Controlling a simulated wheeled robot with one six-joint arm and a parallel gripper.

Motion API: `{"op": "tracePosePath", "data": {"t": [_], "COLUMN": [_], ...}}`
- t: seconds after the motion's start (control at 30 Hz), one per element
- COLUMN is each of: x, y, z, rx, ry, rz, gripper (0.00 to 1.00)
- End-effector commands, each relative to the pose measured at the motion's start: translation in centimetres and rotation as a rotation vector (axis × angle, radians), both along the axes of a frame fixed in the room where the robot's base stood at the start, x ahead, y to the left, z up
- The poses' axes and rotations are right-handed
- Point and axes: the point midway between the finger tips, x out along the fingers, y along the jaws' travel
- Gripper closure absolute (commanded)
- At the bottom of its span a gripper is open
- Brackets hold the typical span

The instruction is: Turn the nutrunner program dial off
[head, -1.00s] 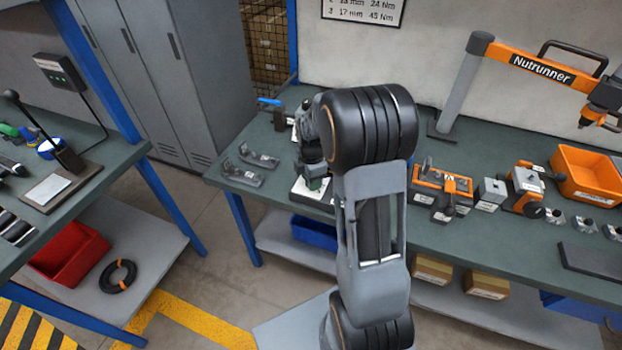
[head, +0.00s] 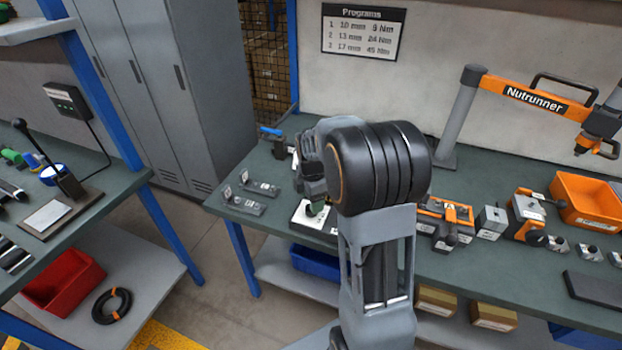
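The orange nutrunner (head: 535,97), labelled "Nutrunner", hangs from a grey post at the right of the bench in the head view. A white-topped box (head: 312,216) with a small dark green part on top stands on the bench, left of my raised arm. It could carry the program dial, but I cannot make out a dial or its setting. The end of my arm with my gripper (head: 311,187) is over or just behind this box, mostly hidden by my black arm joint. I cannot see its fingertips clearly, nor whether it touches anything.
A "Programs" sign (head: 362,31) hangs on the wall. Orange-and-grey fixtures (head: 445,215) and an orange bin (head: 583,196) stand on the bench to the right. Flat grey brackets (head: 244,204) lie at its left end. A second bench with a lever (head: 40,150) is at the left.

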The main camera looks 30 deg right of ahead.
Motion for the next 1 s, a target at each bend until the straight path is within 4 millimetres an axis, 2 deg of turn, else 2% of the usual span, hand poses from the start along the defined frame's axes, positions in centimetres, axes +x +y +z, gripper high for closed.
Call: {"op": "tracePosePath", "data": {"t": [0.03,0.2,0.4,0.63,1.0], "x": [0.1,0.0,0.0,0.0,0.0], "y": [0.0,0.0,0.0,0.0,0.0], "z": [1.3,4.7,7.7,9.3,9.4], "rx": [-0.001,-0.001,-0.001,0.000,0.000], "ry": [-0.006,-0.004,-0.003,-0.001,0.000], "rz": [0.000,0.001,0.001,0.001,0.001], "gripper": [0.34,0.34,0.34,0.34,0.34]}}
